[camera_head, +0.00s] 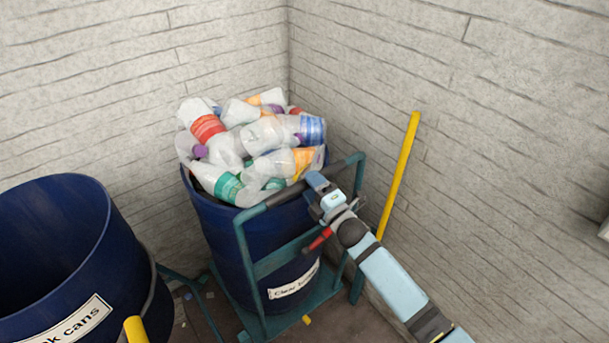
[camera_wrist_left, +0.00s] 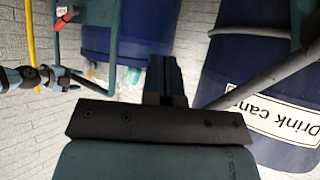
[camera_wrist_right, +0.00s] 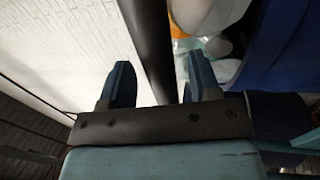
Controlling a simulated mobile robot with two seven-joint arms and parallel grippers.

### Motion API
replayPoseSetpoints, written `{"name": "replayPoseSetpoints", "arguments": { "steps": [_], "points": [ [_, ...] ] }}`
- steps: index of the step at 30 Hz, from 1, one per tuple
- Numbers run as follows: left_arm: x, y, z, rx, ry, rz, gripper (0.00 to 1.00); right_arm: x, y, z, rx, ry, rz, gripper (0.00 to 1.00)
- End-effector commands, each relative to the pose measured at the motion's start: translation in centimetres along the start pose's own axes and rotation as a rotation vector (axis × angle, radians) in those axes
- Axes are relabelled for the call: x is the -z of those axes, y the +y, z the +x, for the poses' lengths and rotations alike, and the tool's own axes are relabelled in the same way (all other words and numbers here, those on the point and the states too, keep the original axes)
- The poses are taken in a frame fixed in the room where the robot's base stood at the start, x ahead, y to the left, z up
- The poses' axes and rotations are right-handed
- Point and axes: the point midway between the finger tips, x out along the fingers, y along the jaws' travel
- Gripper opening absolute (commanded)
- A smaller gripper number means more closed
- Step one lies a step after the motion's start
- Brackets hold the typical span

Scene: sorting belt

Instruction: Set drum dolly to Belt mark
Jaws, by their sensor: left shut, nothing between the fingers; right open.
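The drum dolly (camera_head: 265,265) is a teal frame with an upright push handle. It carries a blue drum (camera_head: 225,240) heaped with clear plastic bottles, in the corner of two walls. My right gripper (camera_head: 318,190) is open at the dark top bar of the handle. In the right wrist view the bar (camera_wrist_right: 152,40) runs between the two spread fingers (camera_wrist_right: 160,85), which are not closed on it. My left gripper (camera_wrist_left: 165,75) is shut and empty, with the dolly frame (camera_wrist_left: 105,25) beyond it. No belt mark is recognisable.
A second blue drum (camera_head: 50,245), labelled for drink cans, stands at the left. A yellow pole (camera_head: 400,175) leans by the right wall, and a yellow bar end (camera_head: 135,330) shows at the bottom. A red lever (camera_head: 320,239) sits below my right gripper. Brick walls close the back.

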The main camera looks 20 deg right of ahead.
Motion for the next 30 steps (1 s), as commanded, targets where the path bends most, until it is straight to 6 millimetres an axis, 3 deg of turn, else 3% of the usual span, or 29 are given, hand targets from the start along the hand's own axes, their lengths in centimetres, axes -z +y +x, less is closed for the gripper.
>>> {"name": "replayPoseSetpoints", "arguments": {
  "steps": [6,17,25,30],
  "points": [
    [0.3,-0.1,-0.2,0.001,0.000,0.001,0.00,0.0,0.0,2.7,0.000,0.000,0.001,0.57],
    [0.3,-0.1,-0.2,0.001,0.000,0.002,0.00,0.0,0.0,3.2,0.000,0.000,0.001,0.57],
    [0.4,-0.1,-0.2,0.001,0.000,0.002,0.00,0.0,0.0,3.2,0.000,0.000,0.001,0.00],
    [0.4,-0.1,-0.2,0.001,0.000,0.002,0.00,0.0,0.0,3.0,0.001,0.000,0.001,0.00]
  ]
}}
